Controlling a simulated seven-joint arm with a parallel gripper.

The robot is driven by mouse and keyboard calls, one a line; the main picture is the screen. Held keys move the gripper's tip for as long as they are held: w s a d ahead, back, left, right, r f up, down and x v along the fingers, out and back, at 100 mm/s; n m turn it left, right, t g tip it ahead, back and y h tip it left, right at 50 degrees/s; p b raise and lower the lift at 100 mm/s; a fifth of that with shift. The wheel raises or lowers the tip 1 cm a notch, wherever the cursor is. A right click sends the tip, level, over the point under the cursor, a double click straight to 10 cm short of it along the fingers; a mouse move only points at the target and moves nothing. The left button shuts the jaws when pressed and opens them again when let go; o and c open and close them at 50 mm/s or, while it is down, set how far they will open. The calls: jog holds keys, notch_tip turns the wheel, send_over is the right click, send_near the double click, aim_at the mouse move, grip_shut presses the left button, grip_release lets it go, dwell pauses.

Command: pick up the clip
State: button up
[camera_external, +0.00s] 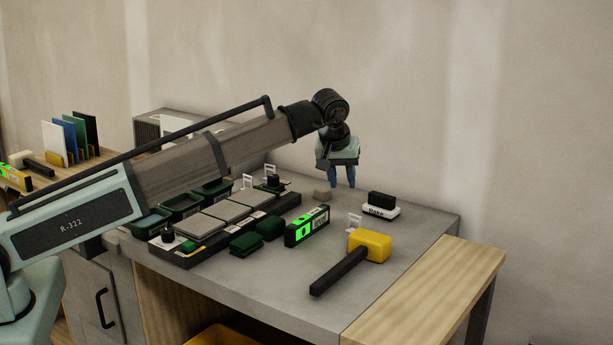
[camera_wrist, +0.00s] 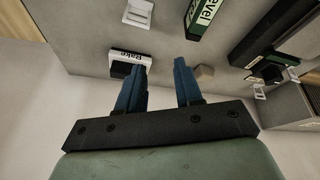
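A small white clip (camera_external: 354,222) stands alone on the grey bench top, between the green level and the black-and-white block; it also shows at the top of the wrist view (camera_wrist: 138,12). Two similar white clips (camera_external: 247,181) (camera_external: 270,170) stand at the far edge of the tile tray, and white clips also show at the right of the wrist view (camera_wrist: 259,92). My gripper (camera_external: 342,178) has blue fingers, pointing down above the back of the bench, behind the lone clip. In the wrist view its fingers (camera_wrist: 158,78) are apart with nothing between them.
The black-and-white block (camera_external: 380,207) and a small grey lump (camera_external: 322,195) lie near my gripper. The green level (camera_external: 307,227) and yellow mallet (camera_external: 369,246) are closer to the front. The dark tray (camera_external: 185,260) with grey tiles (camera_external: 228,210) is left.

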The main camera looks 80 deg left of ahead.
jog(key=s+a+r+n+g+h, duration=0.1)
jog(key=s+a+n, duration=0.2)
jog(key=s+a, duration=0.35)
jog(key=s+a+r+n+g+h, duration=0.1)
jog(key=s+a+n, duration=0.25)
jog(key=a, duration=0.65)
jog(key=n+h, duration=0.2)
jog(key=n, duration=0.3)
send_over(250, 180)
jog(key=a, duration=0.1)
jog(key=shift+g, duration=0.3)
notch_tip(250, 180, down, 7)
jog(key=shift+r, duration=0.1)
jog(key=shift+d+f, duration=0.15)
jog(key=shift+f, duration=1.25)
jog(key=shift+d+f, duration=0.15)
jog(key=shift+f, duration=1.2)
grip_shut()
